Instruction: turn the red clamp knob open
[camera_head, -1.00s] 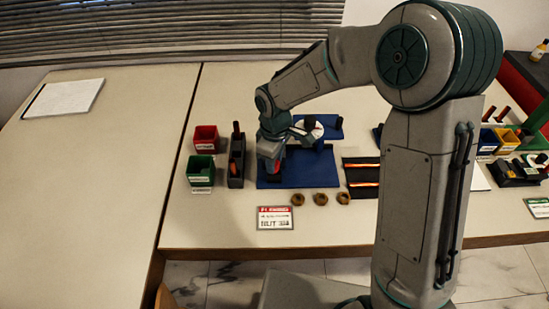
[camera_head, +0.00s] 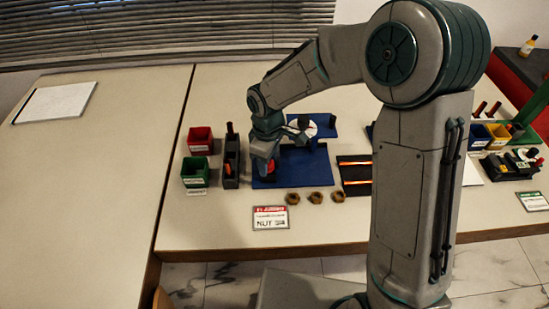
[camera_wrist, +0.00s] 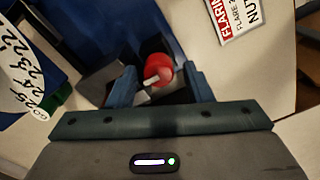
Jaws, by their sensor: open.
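The red clamp knob (camera_wrist: 158,70) shows in the wrist view with a white mark on its face. It lies between the two blue-grey fingers of my gripper (camera_wrist: 161,82), which are open, with a gap visible at its sides. In the head view my gripper (camera_head: 266,158) points down over the blue rig base (camera_head: 304,172), and the red knob (camera_head: 270,170) shows just below it. A dark grey block (camera_wrist: 152,46) sits around the knob in the wrist view. Whether a finger touches the knob cannot be told.
A white round dial (camera_head: 318,120) stands on the blue rig behind. A dark grey holder (camera_head: 231,172), a red bin (camera_head: 200,139) and a green bin (camera_head: 195,172) stand left. Several brass nuts and a label card (camera_head: 270,217) lie in front. The left table is mostly clear.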

